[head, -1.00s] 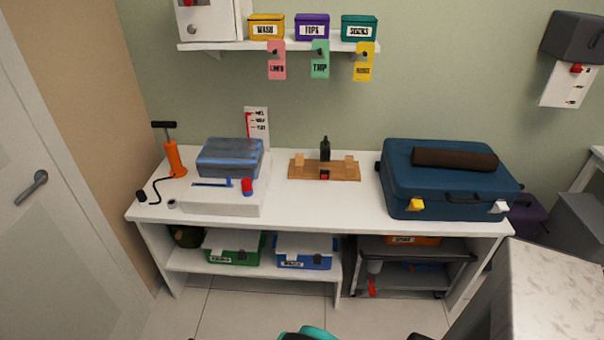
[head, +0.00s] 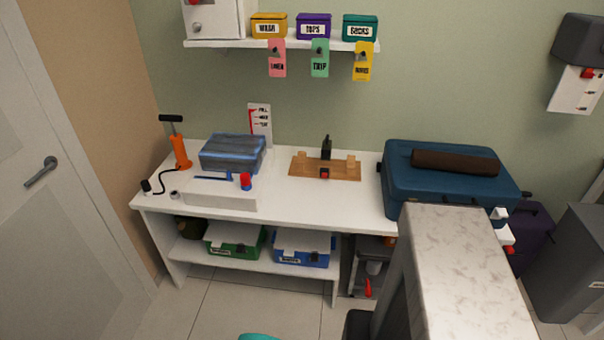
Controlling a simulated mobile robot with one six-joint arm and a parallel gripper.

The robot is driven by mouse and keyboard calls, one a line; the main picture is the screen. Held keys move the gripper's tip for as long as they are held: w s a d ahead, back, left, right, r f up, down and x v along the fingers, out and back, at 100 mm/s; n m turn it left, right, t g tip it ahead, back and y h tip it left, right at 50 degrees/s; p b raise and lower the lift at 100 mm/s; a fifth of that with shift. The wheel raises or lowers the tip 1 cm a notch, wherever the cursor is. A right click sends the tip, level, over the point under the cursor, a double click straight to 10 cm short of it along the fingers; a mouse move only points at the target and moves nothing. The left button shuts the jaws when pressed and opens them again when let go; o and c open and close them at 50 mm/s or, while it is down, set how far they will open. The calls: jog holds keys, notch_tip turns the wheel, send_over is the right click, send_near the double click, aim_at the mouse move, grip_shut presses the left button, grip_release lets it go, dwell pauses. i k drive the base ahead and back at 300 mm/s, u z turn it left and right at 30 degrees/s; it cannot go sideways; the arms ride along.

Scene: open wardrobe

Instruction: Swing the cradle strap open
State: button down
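The cradle (head: 340,172) is a low wooden base with blocks at both ends, on the middle of the white bench. A black upright strap or post (head: 326,148) stands at its centre, with a small red piece (head: 324,173) at the front. At this size I cannot tell whether the strap is closed or how it is fastened. My gripper does not show clearly in the head view. Only a teal rounded edge shows at the bottom, and I cannot tell what it belongs to.
A tall marbled-top block (head: 465,270) stands close at the lower right, hiding part of the bench's right end. A blue suitcase (head: 400,190) lies right of the cradle. A blue-grey bundle (head: 232,155) and orange pump (head: 182,152) are left. Bench (head: 300,208) before the cradle is clear.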

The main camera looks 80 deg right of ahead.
aim_at(327, 145)
jog(key=z, duration=0.15)
jog(key=i, duration=0.5)
jog(key=u, duration=1.15)
jog(key=k, duration=0.1)
jog(key=z, duration=2.75)
